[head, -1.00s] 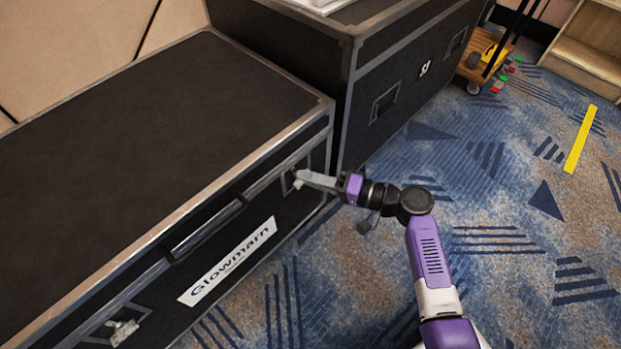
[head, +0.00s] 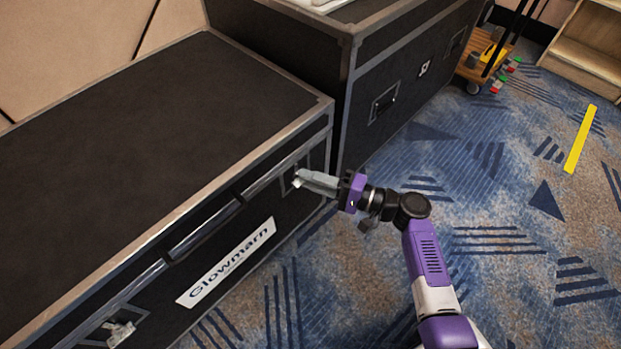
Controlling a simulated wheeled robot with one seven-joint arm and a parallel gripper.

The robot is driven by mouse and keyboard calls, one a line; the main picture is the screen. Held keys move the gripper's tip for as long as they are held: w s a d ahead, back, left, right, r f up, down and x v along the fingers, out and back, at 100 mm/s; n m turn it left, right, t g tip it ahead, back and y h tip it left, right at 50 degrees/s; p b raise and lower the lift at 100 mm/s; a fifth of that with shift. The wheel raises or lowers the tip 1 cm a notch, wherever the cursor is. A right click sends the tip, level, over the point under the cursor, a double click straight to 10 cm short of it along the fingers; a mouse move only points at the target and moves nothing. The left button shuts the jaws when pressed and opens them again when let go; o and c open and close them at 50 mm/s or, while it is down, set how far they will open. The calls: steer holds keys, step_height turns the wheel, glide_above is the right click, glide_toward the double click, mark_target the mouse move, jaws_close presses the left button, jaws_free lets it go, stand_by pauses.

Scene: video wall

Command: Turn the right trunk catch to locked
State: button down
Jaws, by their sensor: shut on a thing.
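The black trunk (head: 150,150) with metal edges and a "Glowmarn" label (head: 226,262) stands at the left. Its right catch (head: 297,182) sits on the front face near the right corner. My gripper (head: 302,180) reaches it from the right and is shut on the catch's small metal knob. The fingers cover most of the knob, so its exact angle is hard to tell. The left catch (head: 121,333) shows at the bottom left, with its knob slanted.
A second, taller black case (head: 400,85) stands behind to the right, close to the trunk's corner. A wooden cart (head: 484,67) and a shelf (head: 590,50) are at the top right. Patterned carpet (head: 490,200) is open on the right, with a yellow strip (head: 580,138).

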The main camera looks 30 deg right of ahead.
steer(key=shift+w, duration=0.1)
steer(key=c, duration=1.6)
jaws_free()
steer(key=p+v, duration=0.2)
steer(key=v, duration=0.5)
steer(key=shift+s+d, duration=0.25)
steer(key=shift+s, duration=0.05)
